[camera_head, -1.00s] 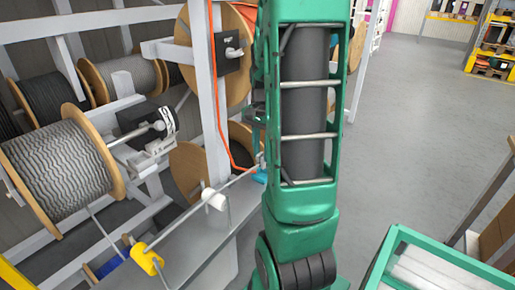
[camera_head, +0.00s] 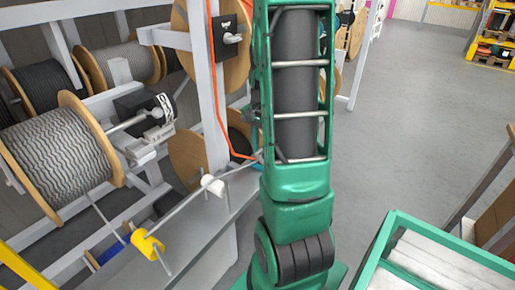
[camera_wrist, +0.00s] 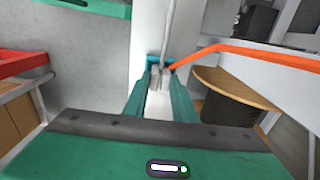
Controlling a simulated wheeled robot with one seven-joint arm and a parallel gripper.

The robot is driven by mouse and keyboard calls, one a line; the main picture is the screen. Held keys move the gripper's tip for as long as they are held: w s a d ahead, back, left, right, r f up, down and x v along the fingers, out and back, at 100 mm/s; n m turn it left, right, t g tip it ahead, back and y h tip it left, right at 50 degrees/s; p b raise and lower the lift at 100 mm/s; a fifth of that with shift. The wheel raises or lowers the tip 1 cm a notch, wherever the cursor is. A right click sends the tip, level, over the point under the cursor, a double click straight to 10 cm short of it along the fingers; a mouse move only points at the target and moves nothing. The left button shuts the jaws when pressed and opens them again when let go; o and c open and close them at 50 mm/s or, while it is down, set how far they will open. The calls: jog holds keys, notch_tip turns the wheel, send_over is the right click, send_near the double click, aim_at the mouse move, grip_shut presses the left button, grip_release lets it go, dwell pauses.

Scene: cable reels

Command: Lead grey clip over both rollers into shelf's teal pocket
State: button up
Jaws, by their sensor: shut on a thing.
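The grey clip (camera_wrist: 155,78) is between my gripper's teal fingers (camera_wrist: 158,82) in the wrist view, and my gripper is shut on it. The grey cable runs away from the clip, upward in that view. In the head view the cable leaves the grey reel (camera_head: 62,155), reaches the yellow roller (camera_head: 147,244) and runs along past the white roller (camera_head: 212,185) toward my arm. It seems to lie on both rollers. A bright teal-blue edge (camera_wrist: 182,62) shows close by the clip; I cannot tell whether it is the pocket. My arm hides the gripper in the head view.
An orange cable (camera_head: 219,110) hangs down the grey post and passes close right of the clip in the wrist view (camera_wrist: 230,48). Several reels fill the rack at left. A teal-rimmed crate (camera_head: 392,222) stands at lower right. Open floor (camera_head: 410,120) lies right of my arm.

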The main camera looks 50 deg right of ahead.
jog(key=o, duration=1.1)
notch_tip(320, 180, up, 11)
jog(key=shift+f, duration=0.15)
dwell(0.3)
jog(key=s+a+n, duration=0.3)
jog(key=s+a, duration=0.1)
jog(key=a, duration=0.1)
jog(key=s+a+n, duration=0.4)
jog(key=s+a, duration=0.1)
jog(key=a, duration=0.1)
jog(key=s+a+f+n, duration=0.1)
jog(key=s+a+n, duration=0.2)
jog(key=a, duration=0.3)
jog(key=shift+s+n, duration=0.4)
jog(key=shift+s, duration=0.5)
